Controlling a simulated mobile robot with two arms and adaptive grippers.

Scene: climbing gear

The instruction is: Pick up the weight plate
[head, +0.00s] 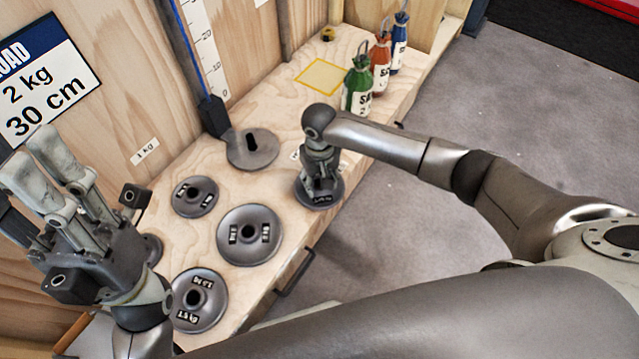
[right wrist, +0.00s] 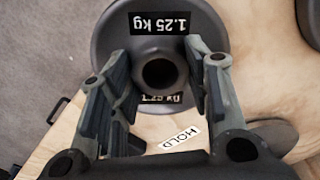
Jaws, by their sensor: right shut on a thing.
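The dark grey weight plate (head: 318,198) is at the bench's right edge in the head view. In the right wrist view the plate (right wrist: 158,30) reads 1.25 kg, with a round raised hub in its middle. My right gripper (head: 318,180) points down over the plate, its two fingers (right wrist: 155,85) on either side of the hub, shut on it. I cannot tell whether the plate touches the bench or hangs just above it. My left gripper (head: 38,155) is raised at the left, its fingers apart and empty.
Several other plates lie on the wooden bench (head: 230,280), including a large one (head: 250,232) to the left. A slotted disc (head: 252,150) stands below the blue-edged scale. Green (head: 357,88), red (head: 380,62) and blue (head: 399,42) bottles stand beyond, near a yellow square (head: 321,77).

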